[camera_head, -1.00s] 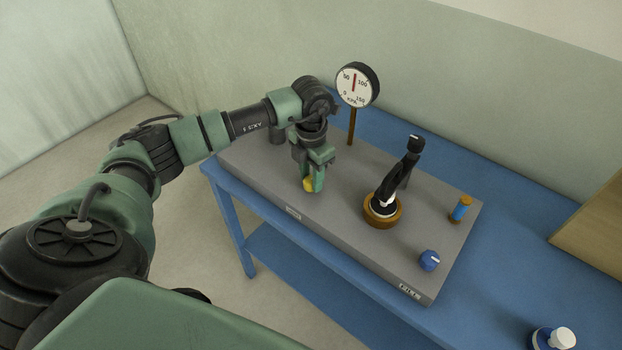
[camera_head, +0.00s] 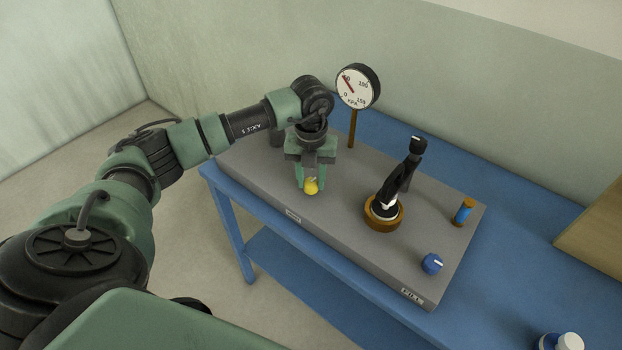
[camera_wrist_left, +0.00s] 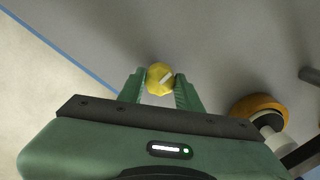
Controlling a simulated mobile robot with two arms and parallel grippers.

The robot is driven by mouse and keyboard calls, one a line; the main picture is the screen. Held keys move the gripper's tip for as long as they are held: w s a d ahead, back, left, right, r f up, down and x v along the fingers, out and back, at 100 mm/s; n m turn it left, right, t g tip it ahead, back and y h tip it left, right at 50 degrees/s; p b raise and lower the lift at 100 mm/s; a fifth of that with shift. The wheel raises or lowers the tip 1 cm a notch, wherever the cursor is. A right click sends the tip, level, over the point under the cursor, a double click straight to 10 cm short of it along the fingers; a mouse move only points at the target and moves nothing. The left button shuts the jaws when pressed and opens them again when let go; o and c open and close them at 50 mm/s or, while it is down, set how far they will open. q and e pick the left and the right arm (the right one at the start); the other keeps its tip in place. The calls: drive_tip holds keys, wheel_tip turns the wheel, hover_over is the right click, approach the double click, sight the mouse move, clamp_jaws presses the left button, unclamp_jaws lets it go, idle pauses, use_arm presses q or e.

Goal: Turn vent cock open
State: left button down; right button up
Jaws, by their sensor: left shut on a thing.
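The vent cock appears to be the yellow knob (camera_head: 311,186) near the front left of the grey panel. It also shows in the left wrist view (camera_wrist_left: 159,76), with a pale line across its top. My left gripper (camera_head: 310,184) points down over the panel and is shut on the yellow knob, a finger on each side. In the left wrist view its green fingers (camera_wrist_left: 159,88) flank the knob. The round gauge (camera_head: 357,86) behind the panel has its red needle tilted to the upper left, near the 50 mark. My right gripper is not in view.
A black lever on a round brown base (camera_head: 383,214) stands upright right of my gripper. A blue knob (camera_head: 431,264) and a blue-and-orange cylinder (camera_head: 463,212) sit at the panel's right.

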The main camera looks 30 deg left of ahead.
sight(311, 181)
use_arm(q)
drive_tip(key=shift+n, duration=0.3)
drive_tip(key=c, duration=1)
unclamp_jaws()
drive_tip(key=shift+o, duration=0.2)
drive_tip(key=shift+r, duration=0.15)
wheel_tip(311, 181, up, 8)
drive_tip(key=shift+f+b, duration=0.25)
drive_tip(key=shift+b, duration=0.6)
